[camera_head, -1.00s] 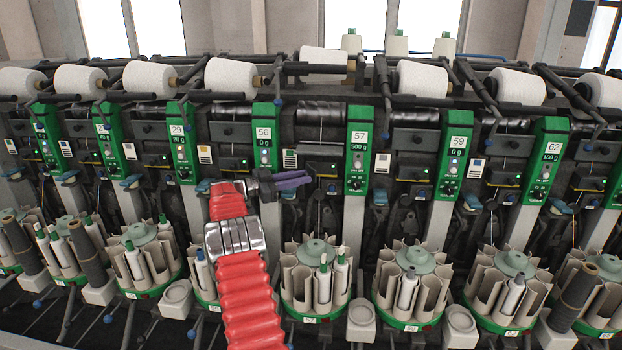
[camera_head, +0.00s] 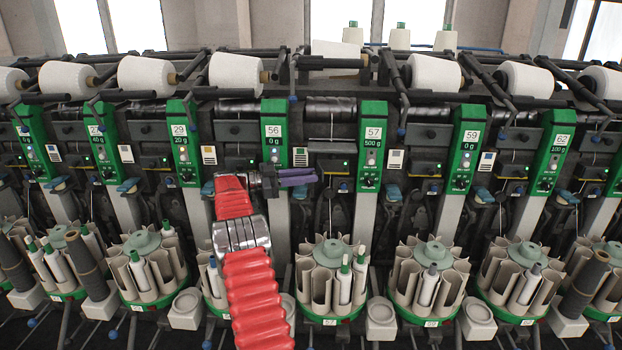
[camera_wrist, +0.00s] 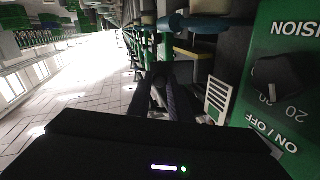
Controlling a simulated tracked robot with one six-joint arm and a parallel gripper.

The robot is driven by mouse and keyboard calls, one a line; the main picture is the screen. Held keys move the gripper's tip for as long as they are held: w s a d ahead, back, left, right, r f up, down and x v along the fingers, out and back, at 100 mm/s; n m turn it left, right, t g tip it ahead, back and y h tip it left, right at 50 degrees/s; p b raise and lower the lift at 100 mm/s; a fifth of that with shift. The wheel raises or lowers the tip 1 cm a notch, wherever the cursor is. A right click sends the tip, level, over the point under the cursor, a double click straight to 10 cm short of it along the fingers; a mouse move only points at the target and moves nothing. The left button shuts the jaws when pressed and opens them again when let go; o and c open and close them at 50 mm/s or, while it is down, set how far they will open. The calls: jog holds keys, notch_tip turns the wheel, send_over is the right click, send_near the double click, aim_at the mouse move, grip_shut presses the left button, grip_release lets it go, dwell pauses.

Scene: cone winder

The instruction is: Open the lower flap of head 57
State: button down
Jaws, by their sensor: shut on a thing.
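Head 57 (camera_head: 373,140) has a green panel marked 57 and 500 g, right of centre in the head view. My gripper (camera_head: 314,176), with purple fingers, reaches in from the left. It is in front of the dark machinery between panels 56 and 57, left of panel 57. In the wrist view the dark fingers (camera_wrist: 160,72) converge over the machine front. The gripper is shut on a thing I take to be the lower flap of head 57. The fingers mostly hide that flap, and its angle cannot be told.
The green panel of head 56 (camera_head: 274,140) stands close behind my wrist. A green panel with a black knob (camera_wrist: 277,84) is close on the right in the wrist view. The bobbin magazine (camera_head: 332,252) stands below my gripper. A white cone (camera_head: 335,50) lies above.

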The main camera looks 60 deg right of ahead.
jog(key=shift+a, duration=0.1)
jog(key=c, duration=1.6)
grip_release()
jog(key=shift+s, duration=0.2)
jog(key=shift+w, duration=0.1)
jog(key=v, duration=1.3)
jog(key=shift+w+a, duration=0.1)
jog(key=shift+w, duration=0.15)
jog(key=shift+c, duration=0.3)
